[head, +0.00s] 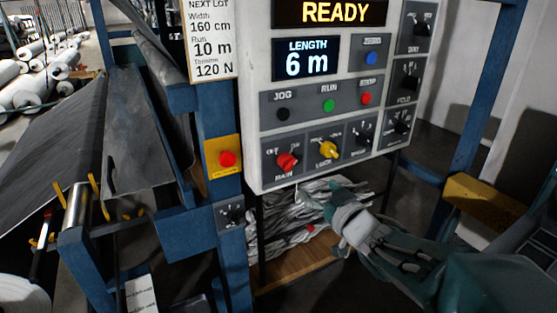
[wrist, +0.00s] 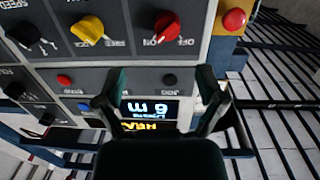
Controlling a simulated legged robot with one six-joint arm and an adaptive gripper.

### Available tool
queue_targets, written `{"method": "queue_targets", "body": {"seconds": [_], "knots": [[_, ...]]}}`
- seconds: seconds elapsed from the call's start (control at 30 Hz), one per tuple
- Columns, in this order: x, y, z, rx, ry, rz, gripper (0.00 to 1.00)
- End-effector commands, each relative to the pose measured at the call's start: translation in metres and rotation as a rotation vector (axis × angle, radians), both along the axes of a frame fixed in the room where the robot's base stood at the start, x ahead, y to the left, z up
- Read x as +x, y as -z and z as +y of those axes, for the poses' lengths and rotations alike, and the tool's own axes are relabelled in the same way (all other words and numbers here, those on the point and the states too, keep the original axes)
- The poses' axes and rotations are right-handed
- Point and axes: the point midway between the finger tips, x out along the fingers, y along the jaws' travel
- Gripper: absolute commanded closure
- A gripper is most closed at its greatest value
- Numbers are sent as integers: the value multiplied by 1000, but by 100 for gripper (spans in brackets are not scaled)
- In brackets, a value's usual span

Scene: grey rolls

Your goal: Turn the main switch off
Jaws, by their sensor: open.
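The main switch is a red rotary knob (head: 287,162) at the lower left of the grey control panel (head: 262,140), above the label MAIN. It also shows in the wrist view (wrist: 167,27), upside down, with OFF and ON printed beside it. Its white mark appears to point toward ON. My gripper (head: 338,205) is in front of and below the panel in the head view, to the lower right of the knob. In the wrist view my gripper (wrist: 162,76) has its two fingers spread, empty, with the knob beyond the fingertips and apart from them.
A yellow LOCK knob (head: 329,149) sits just right of the red one. Black, green and red buttons are above. A red emergency button (head: 227,158) on a yellow plate stands left on the blue post. Displays read READY and 6 m. Crumpled grey material (head: 290,215) lies below the panel.

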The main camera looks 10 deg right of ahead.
Motion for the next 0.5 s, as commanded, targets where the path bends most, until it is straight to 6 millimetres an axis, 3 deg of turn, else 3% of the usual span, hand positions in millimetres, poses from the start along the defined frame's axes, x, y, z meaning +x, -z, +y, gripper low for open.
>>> {"method": "queue_targets", "body": {"seconds": [0.23,0.5], "knots": [[8,0,8,24,-56,-26,11],[52,0,23,24,-55,-25,11]]}}
